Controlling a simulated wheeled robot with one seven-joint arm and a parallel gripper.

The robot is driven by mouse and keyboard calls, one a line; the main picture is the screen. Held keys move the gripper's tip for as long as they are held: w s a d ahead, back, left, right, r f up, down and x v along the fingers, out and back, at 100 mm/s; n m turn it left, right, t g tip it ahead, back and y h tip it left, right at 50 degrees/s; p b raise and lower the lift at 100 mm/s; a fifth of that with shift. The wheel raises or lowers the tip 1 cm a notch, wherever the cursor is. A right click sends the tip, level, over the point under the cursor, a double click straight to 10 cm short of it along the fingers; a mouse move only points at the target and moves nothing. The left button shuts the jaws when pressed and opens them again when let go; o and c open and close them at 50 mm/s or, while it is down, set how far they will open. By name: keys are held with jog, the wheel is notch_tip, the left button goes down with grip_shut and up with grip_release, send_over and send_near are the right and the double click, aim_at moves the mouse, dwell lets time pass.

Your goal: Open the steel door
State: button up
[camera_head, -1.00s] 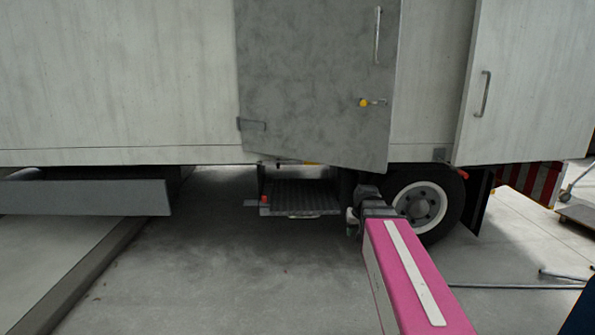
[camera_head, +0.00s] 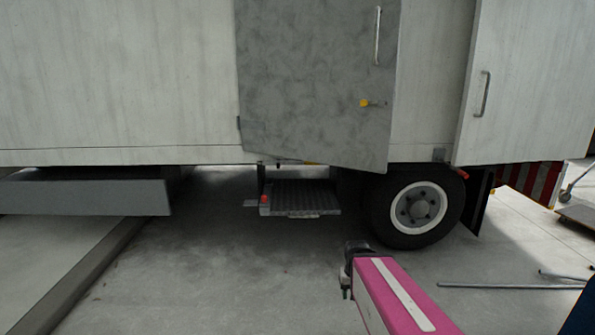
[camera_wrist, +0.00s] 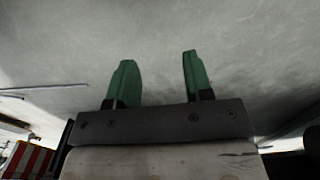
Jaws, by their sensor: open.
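The steel door (camera_head: 310,80) is a mottled grey panel in the middle of the truck's side in the head view. Its lower edge slants down to the right, out of line with the body, so it looks partly open. It has a long vertical handle (camera_head: 377,35) near the upper right edge and a small latch with a yellow knob (camera_head: 364,103) below it. My pink arm is low, in front of the truck and apart from the door. My gripper (camera_wrist: 157,65) shows two green fingers, spread and empty, in the wrist view. The door is not recognisable there.
A black step (camera_head: 300,197) hangs under the door. A rear wheel (camera_head: 418,208) stands to its right. A pale panel with a handle (camera_head: 525,85) is at the right. Rods (camera_head: 510,286) lie on the floor at right. The floor left of my arm is clear.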

jog(key=shift+c, duration=0.3)
jog(key=m+t+h, duration=0.8)
jog(key=m+h, duration=0.4)
jog(key=h, duration=0.4)
send_near(380, 29)
jog(key=s+a, duration=0.2)
jog(key=s, duration=0.3)
jog(key=x, duration=1)
jog(key=shift+w+d+f, duration=0.25)
jog(key=shift+w+d, duration=0.05)
jog(key=shift+s, duration=0.1)
grip_shut()
